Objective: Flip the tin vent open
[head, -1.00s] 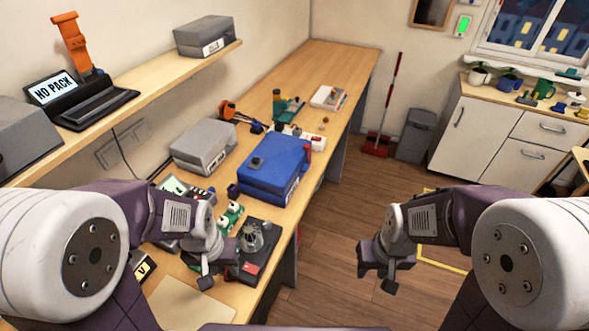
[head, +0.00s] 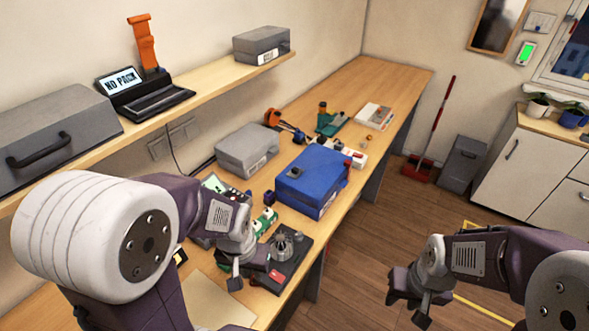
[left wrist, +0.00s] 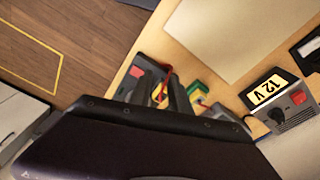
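No part is clearly marked as the tin vent. A blue box (head: 306,180) on the bench has a small dark piece (head: 294,172) on its lid, lying flat as far as I can see. A grey finned part (head: 282,242) stands on a dark board nearer to me. My left gripper (head: 246,275) hangs over the bench, just left of that board, nearer to me than the blue box. In the left wrist view its fingers (left wrist: 165,98) are apart with nothing held. My right gripper (head: 407,303) is over the floor, right of the bench, with fingertips apart and empty.
A grey box (head: 246,149) stands beside the blue box, left of it. A shelf (head: 205,92) with a laptop-like screen (head: 123,79) runs above the bench. Several small parts lie farther along it. A 12 V unit (left wrist: 280,100) shows in the left wrist view.

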